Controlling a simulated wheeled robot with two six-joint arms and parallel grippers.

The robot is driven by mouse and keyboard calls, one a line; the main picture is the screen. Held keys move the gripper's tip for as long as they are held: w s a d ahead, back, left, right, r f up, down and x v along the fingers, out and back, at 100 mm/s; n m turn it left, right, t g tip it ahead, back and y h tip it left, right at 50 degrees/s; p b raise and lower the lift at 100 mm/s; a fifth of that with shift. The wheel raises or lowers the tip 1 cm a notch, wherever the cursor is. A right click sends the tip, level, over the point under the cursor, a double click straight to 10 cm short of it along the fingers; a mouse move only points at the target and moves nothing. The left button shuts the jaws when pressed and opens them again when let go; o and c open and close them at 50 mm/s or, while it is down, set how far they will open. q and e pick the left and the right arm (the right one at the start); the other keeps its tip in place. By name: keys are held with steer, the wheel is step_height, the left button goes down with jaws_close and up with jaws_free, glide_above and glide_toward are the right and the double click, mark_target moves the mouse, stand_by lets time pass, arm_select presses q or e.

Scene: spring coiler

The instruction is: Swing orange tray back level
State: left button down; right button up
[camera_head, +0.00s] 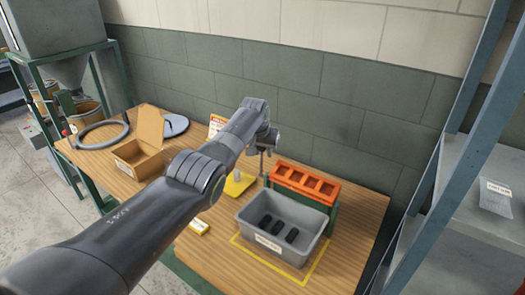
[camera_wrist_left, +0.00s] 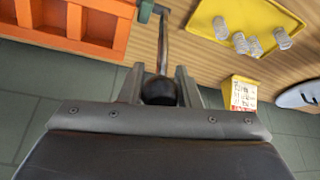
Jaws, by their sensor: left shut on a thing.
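The orange tray (camera_head: 327,196) with a row of compartments sits on a green stand (camera_head: 331,220) at the back right of the table. Part of it shows at the upper left of the left wrist view (camera_wrist_left: 100,24). I cannot tell its exact tilt. My left gripper (camera_head: 264,140) is just left of the tray. In the wrist view it (camera_wrist_left: 160,88) is shut on a dark round knob (camera_wrist_left: 158,92) at the end of a thin metal lever (camera_wrist_left: 163,45). The lever runs toward a green bracket beside the tray. My right gripper is not in view.
A grey bin (camera_head: 306,252) with dark pieces inside stands in front of the stand. A yellow tray (camera_wrist_left: 240,12) holds several clear coils. A small yellow sign (camera_wrist_left: 243,92) stands near the wall. A cardboard box (camera_head: 147,159) and grey ring (camera_head: 79,142) lie left.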

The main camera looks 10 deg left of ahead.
arm_select(q)
steer(key=shift+w+d+f, duration=0.1)
steer(key=shift+d, duration=0.05)
steer(key=shift+f, duration=0.15)
